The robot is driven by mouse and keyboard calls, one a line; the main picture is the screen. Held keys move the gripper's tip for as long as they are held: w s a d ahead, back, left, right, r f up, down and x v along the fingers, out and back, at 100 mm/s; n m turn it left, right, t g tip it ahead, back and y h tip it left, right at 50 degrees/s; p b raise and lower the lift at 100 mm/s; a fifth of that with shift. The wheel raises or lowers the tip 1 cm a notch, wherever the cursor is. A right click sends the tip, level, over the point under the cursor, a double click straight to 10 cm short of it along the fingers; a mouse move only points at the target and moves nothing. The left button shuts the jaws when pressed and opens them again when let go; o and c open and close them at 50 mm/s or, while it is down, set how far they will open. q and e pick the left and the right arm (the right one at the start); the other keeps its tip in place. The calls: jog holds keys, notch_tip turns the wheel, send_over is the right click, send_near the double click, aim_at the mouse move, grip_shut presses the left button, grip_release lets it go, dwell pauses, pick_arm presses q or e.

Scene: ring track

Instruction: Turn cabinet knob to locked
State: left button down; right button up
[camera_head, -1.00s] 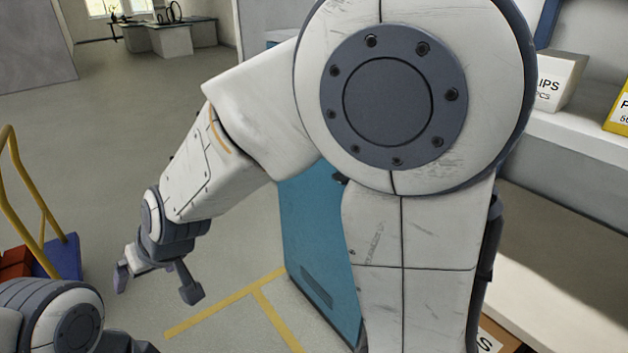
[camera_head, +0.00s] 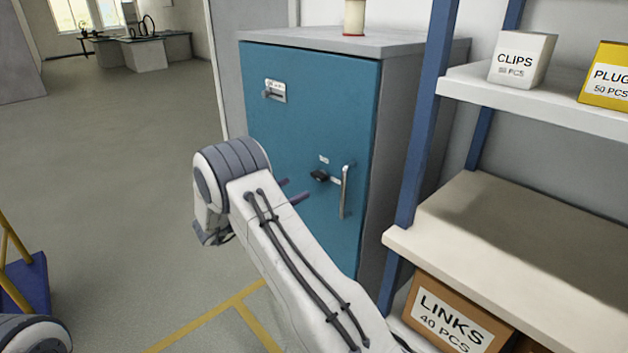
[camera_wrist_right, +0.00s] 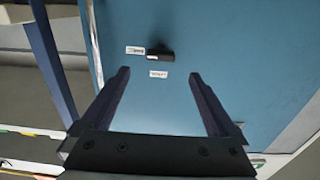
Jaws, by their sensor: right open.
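The blue cabinet (camera_head: 300,120) stands ahead with its door shut. Its black knob (camera_head: 320,176) sits on the door beside the upright handle (camera_head: 345,190). Two small white labels are by the knob, one above and one to its right in the head view; their words are too small to read. In the right wrist view the knob (camera_wrist_right: 160,55) is a dark bar lying nearly level, one end at a label. My right gripper (camera_head: 295,190) is open and empty, pointing at the door just left of the knob, apart from it. My left gripper is out of view.
Shelving with a blue post (camera_head: 425,125) stands right of the cabinet, carrying a CLIPS box (camera_head: 522,60), a yellow box (camera_head: 607,75) and a LINKS box (camera_head: 450,315). A yellow-railed blue cart (camera_head: 30,280) is at the left. The floor left of the cabinet is clear.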

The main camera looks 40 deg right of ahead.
aim_at(315, 178)
jog(key=d, duration=0.6)
jog(key=d+p, duration=0.1)
jog(key=d, duration=0.1)
jog(key=shift+w+d, duration=0.4)
jog(key=c, duration=1.4)
jog(key=shift+r+n+p, duration=0.25)
jog(key=shift+n+p, duration=1.2)
jog(key=shift+n, duration=0.15)
jog(key=n+p, duration=0.3)
jog(key=n, duration=0.2)
jog(key=n+p, duration=0.2)
jog(key=n, duration=0.2)
jog(key=shift+f+n, duration=0.1)
jog(key=shift+n, duration=0.3)
jog(key=shift+f+n+p, duration=0.1)
jog(key=shift+n+p, duration=0.65)
jog(key=shift+n, duration=1.75)
